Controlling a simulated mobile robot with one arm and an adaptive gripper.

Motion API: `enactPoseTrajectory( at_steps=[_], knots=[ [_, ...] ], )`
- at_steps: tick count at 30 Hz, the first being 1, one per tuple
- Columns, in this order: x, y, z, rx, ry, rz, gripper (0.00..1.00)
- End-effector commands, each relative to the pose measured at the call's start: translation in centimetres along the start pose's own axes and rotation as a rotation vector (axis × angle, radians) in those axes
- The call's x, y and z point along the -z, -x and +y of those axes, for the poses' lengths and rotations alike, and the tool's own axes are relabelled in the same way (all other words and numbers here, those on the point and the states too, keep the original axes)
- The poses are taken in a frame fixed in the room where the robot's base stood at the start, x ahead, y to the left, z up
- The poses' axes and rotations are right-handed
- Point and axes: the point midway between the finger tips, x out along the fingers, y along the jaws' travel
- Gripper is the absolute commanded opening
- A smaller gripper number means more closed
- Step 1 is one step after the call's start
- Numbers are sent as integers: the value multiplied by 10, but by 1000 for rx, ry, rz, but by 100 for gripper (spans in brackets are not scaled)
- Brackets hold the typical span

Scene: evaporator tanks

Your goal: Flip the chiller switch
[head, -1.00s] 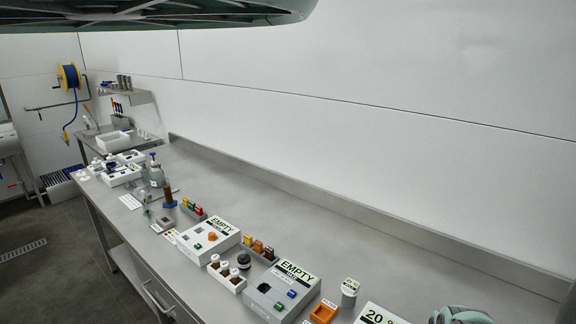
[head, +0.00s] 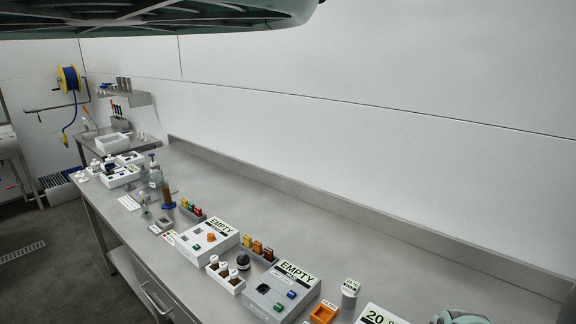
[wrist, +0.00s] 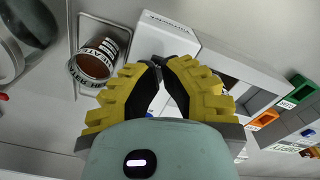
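I cannot pick out a chiller switch by its label in either view. In the wrist view my gripper (wrist: 157,63) points at a white box (wrist: 172,32) with a small dark label, too blurred to read. The yellow fingers curve together, and their black tips meet or nearly meet just in front of this box. I see nothing clearly held. In the head view, a white control box (head: 197,246) and a grey control box (head: 263,300), both marked EMPTY, carry small coloured buttons or knobs.
A brown round container (wrist: 97,62) with a printed band stands left of the fingers. Green (wrist: 301,88) and orange (wrist: 263,119) bins are at the right. In the head view, the steel bench (head: 330,235) is clear along its back; bottles and boxes crowd its front.

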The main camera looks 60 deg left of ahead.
Motion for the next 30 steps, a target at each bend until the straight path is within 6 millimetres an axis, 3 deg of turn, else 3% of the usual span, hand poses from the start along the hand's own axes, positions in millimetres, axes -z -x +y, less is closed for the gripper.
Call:
enactPoseTrajectory(
  at_steps=[30],
  knots=[
    [0,-15,0,0,-1,0,0]
  ],
)
